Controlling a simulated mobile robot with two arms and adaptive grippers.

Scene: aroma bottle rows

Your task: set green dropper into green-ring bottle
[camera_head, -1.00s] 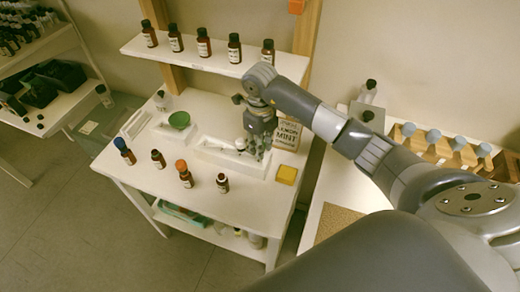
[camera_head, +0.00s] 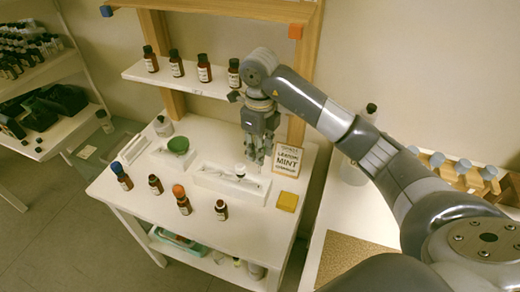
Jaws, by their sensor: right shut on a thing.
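My right gripper (camera_head: 257,162) points down above the right end of a white tray (camera_head: 214,187) on the white table. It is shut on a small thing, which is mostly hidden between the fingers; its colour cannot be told. A small white and dark item (camera_head: 240,170) stands at the tray. Four small brown bottles stand at the table's front left: a blue-topped one (camera_head: 122,177), a dark-capped one (camera_head: 155,185), an orange-topped one (camera_head: 182,201) and another dark-capped one (camera_head: 221,210). No green ring can be made out on any bottle. My left gripper is out of view.
A lemon mint sign (camera_head: 287,161) and a yellow block (camera_head: 287,202) are on the right. A shelf (camera_head: 140,75) with brown bottles hangs behind.

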